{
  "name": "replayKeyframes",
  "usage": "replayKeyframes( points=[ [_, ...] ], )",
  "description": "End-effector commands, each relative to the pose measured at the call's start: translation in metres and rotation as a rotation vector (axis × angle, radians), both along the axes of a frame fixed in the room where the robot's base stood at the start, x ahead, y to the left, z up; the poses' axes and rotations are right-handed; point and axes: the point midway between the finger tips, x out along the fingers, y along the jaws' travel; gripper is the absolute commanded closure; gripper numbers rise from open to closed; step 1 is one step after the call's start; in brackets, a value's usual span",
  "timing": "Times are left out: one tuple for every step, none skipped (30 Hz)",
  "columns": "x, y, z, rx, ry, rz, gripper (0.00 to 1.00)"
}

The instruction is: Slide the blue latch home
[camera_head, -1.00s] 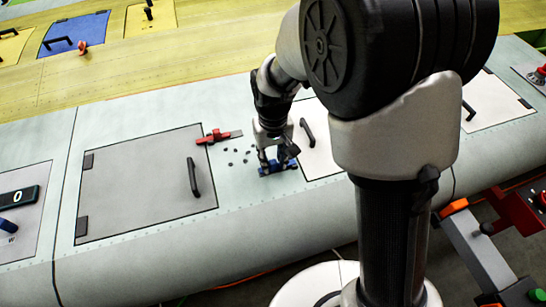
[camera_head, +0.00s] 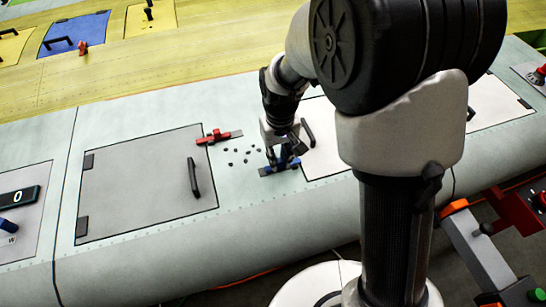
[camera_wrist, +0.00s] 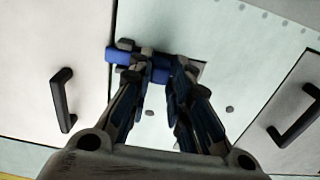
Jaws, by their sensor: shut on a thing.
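The blue latch (camera_head: 267,171) sits on the pale green wing skin, just left of the white panel with a black handle. My gripper (camera_head: 281,161) is down at the latch, its fingers shut on it. In the wrist view the latch (camera_wrist: 120,56) shows beyond the fingertips (camera_wrist: 160,72); its blue end reaches the edge of the white panel, and a grey plate shows at its other end. The fingers hide the middle of the latch, so I cannot tell how far its slider reaches.
A red latch (camera_head: 214,137) lies to the left, at the corner of a grey panel (camera_head: 140,185) with a black handle (camera_head: 194,178). Several small dark dots mark the skin between the latches. The white panel's handle (camera_head: 308,132) stands close to my gripper's right.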

Motion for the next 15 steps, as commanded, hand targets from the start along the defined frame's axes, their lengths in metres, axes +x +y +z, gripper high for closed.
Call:
replayKeyframes(
  points=[
    [0.003, -0.01, 0.001, -0.001, -0.001, -0.006, 1.0],
    [0.004, -0.015, 0.001, -0.001, -0.001, -0.005, 1.0],
    [0.005, -0.019, 0.001, -0.001, -0.001, -0.004, 1.0],
    [0.006, -0.021, 0.001, -0.001, -0.001, -0.004, 1.0],
    [0.006, -0.022, 0.001, -0.001, -0.001, -0.002, 1.0],
    [0.007, -0.023, 0.001, -0.002, -0.002, -0.001, 1.0],
    [0.007, -0.023, 0.001, -0.002, -0.002, 0.0, 1.0],
    [0.007, -0.023, 0.001, -0.002, -0.002, 0.001, 1.0],
    [0.007, -0.023, 0.001, -0.003, -0.002, 0.001, 1.0],
    [0.007, -0.023, 0.001, -0.003, -0.002, 0.001, 1.0],
    [0.007, -0.023, 0.001, -0.003, -0.002, 0.001, 1.0],
    [0.007, -0.023, 0.001, -0.003, -0.002, 0.001, 0.81],
    [0.007, -0.023, 0.001, -0.003, -0.002, 0.001, 0.79],
    [0.007, -0.023, 0.001, -0.002, -0.003, 0.001, 0.77],
    [0.007, -0.023, 0.001, -0.002, -0.003, 0.001, 0.75]
  ],
)
